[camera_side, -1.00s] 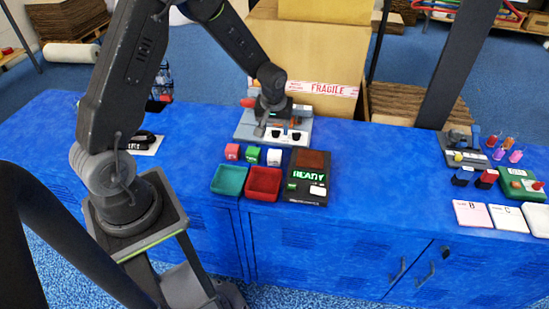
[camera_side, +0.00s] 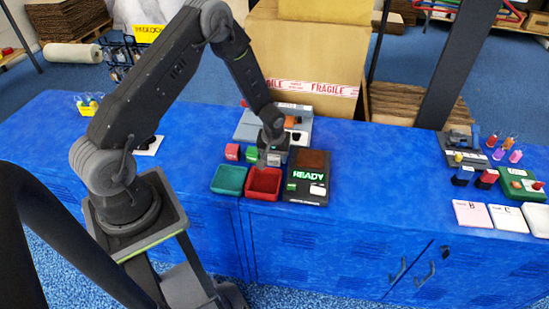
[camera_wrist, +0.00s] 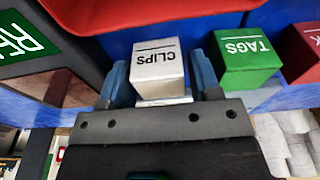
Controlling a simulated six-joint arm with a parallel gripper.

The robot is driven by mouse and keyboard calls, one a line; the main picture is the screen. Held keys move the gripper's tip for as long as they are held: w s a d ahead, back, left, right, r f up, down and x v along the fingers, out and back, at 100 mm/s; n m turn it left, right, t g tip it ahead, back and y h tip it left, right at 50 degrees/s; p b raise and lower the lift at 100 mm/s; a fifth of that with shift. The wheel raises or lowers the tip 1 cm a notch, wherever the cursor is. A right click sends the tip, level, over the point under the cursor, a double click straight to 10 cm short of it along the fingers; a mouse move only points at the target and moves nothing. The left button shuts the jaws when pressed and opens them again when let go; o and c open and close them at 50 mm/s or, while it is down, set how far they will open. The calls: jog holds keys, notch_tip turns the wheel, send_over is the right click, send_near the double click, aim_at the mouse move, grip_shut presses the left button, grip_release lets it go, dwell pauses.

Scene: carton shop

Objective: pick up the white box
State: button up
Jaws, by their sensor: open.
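The white box (camera_wrist: 158,65), marked CLIPS, is in the middle of the wrist view. It stands between the two blue-grey fingers of my gripper (camera_wrist: 161,78). The fingers are open, one on each side of the box; I cannot tell whether either touches it. In the side view my gripper (camera_side: 268,157) is low over the row of small boxes and hides most or all of the white box.
The green box (camera_wrist: 246,62), marked TAGS, stands close beside the right finger, with a red box (camera_wrist: 303,55) beyond it. A teal tray (camera_side: 229,180), a red tray (camera_side: 264,183) and a dark READY panel (camera_side: 308,178) lie close in front.

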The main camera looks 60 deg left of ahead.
jog(key=shift+f, duration=0.15)
jog(key=c, duration=0.7)
